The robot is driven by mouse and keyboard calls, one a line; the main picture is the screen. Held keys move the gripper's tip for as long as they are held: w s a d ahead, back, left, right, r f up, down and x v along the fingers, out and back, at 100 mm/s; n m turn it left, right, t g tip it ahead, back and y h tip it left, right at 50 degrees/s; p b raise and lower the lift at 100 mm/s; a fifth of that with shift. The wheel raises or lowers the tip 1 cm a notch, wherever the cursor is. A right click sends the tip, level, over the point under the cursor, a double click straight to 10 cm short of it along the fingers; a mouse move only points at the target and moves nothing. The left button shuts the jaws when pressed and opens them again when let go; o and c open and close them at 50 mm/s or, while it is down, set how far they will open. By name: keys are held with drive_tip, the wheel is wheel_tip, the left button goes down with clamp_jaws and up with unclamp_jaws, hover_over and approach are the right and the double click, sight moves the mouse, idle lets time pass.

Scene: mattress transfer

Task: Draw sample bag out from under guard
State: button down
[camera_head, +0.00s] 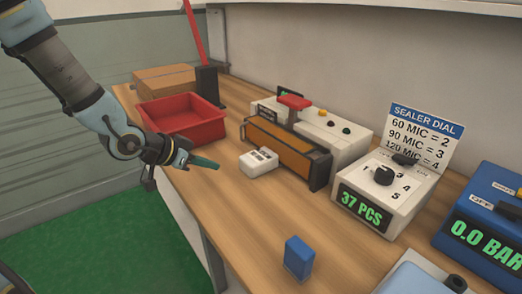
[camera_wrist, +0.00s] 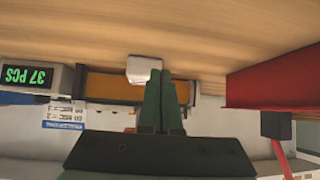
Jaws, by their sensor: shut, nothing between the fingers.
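The sample bag appears to be the small white packet (camera_head: 259,163) with a dark printed label, lying on the bench against the front of the orange guard (camera_head: 279,147). Whether part of it lies under the guard cannot be told. My gripper (camera_head: 215,166), with green fingers, is shut and empty, a little left of the packet and apart from it in the head view. In the wrist view, which is upside down, the shut fingertips (camera_wrist: 160,72) overlap the edge of the white packet (camera_wrist: 143,66), with the orange guard (camera_wrist: 108,88) behind.
A red tray (camera_head: 182,120) stands left, beside my forearm. The sealer box with dial (camera_head: 384,192), showing 37 PCS, stands right of the guard. A blue block (camera_head: 299,257) stands near the front edge, and a blue pressure unit (camera_head: 485,230) at far right. The bench front is mostly clear.

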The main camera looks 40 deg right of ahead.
sight(267, 154)
drive_tip(key=shift+m+g+h, duration=0.6)
drive_tip(key=shift+g, duration=0.1)
drive_tip(key=s+d, duration=0.1)
drive_tip(key=s+d+r, duration=0.1)
drive_tip(key=d, duration=0.1)
drive_tip(key=shift+s+d, duration=0.1)
drive_tip(key=shift+s, duration=0.15)
drive_tip(key=d, duration=0.4)
drive_tip(key=d+p, duration=0.1)
drive_tip(key=d, duration=0.2)
drive_tip(key=d+p, duration=0.1)
drive_tip(key=d, duration=0.3)
drive_tip(key=shift+s+d, duration=0.35)
drive_tip(key=shift+a+f+p, duration=0.1)
drive_tip(key=shift+f+p, duration=0.2)
drive_tip(key=shift+p, duration=0.15)
drive_tip(key=shift+f+b, duration=0.45)
drive_tip(key=shift+f, duration=0.1)
drive_tip(key=shift+a, duration=0.1)
drive_tip(key=shift+f, duration=0.1)
